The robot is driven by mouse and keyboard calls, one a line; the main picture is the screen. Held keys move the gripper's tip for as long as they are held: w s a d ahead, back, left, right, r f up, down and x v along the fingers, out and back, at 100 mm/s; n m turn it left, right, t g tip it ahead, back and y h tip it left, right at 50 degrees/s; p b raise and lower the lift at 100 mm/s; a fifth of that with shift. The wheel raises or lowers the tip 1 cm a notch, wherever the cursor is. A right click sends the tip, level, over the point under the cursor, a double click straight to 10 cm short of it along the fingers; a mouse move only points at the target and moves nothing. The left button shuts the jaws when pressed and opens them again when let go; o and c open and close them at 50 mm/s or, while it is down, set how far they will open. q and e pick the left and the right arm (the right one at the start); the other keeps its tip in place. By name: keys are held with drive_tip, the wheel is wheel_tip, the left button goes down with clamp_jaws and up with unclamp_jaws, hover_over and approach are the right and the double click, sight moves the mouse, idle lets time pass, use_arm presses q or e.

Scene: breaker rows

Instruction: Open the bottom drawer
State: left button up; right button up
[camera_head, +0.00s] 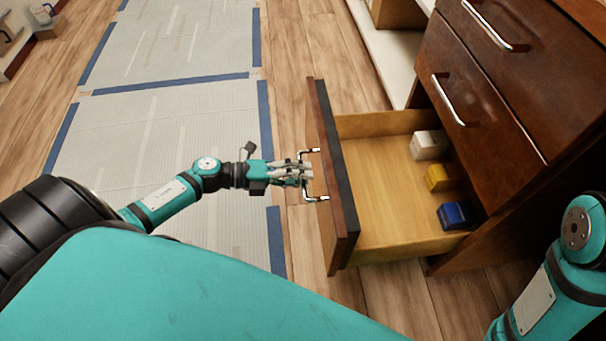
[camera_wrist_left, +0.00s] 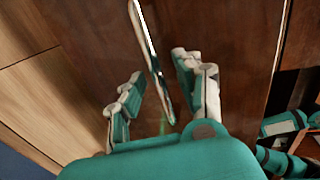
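The bottom drawer (camera_head: 333,185) is pulled out from the dark wood cabinet, with its light wooden inside showing. Its metal bar handle (camera_head: 317,198) is on the drawer's front face. My left gripper (camera_head: 303,172) is at the middle of this handle. In the left wrist view, the handle (camera_wrist_left: 146,40) runs between the two fingers of my left gripper (camera_wrist_left: 160,95), with visible gaps beside it; the fingers are apart and not closed on it. My right gripper is not in view.
Inside the drawer, a white block (camera_head: 428,145), a yellow block (camera_head: 441,178) and a blue block (camera_head: 454,215) lie near the cabinet side. Upper drawers with metal handles (camera_head: 448,100) are shut. The floor left of the drawer is clear, partly under taped sheets (camera_head: 165,125).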

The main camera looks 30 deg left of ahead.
use_arm(q)
drive_tip(key=v, duration=1.1)
drive_tip(key=shift+s+a, duration=0.1)
